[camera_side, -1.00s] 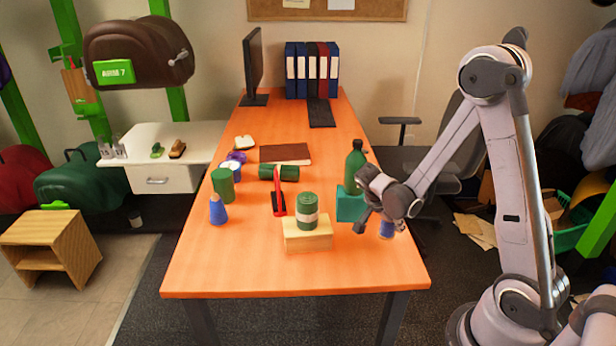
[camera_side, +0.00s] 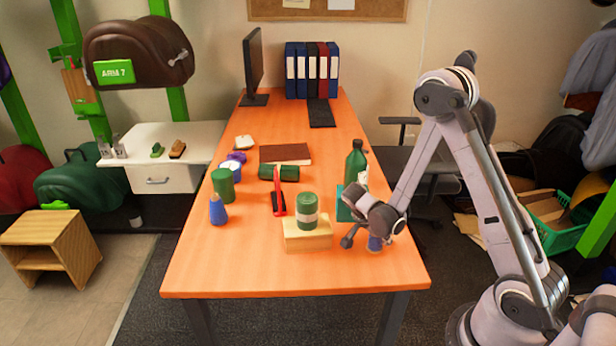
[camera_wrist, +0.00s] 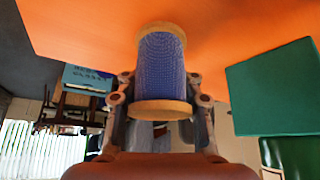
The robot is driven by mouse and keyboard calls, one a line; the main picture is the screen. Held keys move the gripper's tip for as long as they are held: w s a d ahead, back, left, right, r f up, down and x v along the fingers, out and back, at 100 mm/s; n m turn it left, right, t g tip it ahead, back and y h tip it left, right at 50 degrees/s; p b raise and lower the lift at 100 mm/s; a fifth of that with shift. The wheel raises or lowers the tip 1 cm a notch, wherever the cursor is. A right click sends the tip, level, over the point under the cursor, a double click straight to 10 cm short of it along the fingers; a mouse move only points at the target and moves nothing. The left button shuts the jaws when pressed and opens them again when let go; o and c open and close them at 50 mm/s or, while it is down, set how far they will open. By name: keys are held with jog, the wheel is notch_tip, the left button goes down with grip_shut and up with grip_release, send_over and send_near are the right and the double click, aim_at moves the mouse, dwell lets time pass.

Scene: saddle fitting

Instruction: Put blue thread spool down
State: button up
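The blue thread spool (camera_side: 375,243) has wooden end discs and blue windings. It is near the front right corner of the orange table (camera_side: 220,270). My gripper (camera_side: 363,238) is around it, partly hiding it in the side view. In the wrist view the spool (camera_wrist: 162,65) sits between the two fingers of my gripper (camera_wrist: 162,95), which close on its sides. Its far end is against or just above the tabletop; I cannot tell which.
A teal block (camera_side: 346,204) and a green bottle (camera_side: 356,160) stand just behind my gripper.

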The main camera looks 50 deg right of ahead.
jog(key=o, duration=0.3)
jog(key=shift+s+a+r+n+t+y, duration=0.65)
jog(key=shift+a+r+n+t+y, duration=0.6)
jog(key=shift+a+r+n, duration=2.2)
jog(key=shift+s+a+r+n+t+y, duration=0.75)
jog(key=shift+a+r+n+t, duration=0.85)
jog(key=shift+a+r+n, duration=1.85)
jog(key=shift+s+a+r+n+t+y, duration=0.6)
jog(key=shift+a+r+n+t+y, duration=0.7)
jog(key=shift+a+r+n, duration=2.15)
jog(key=shift+d+r, duration=0.3)
jog(key=shift+d, duration=0.15)
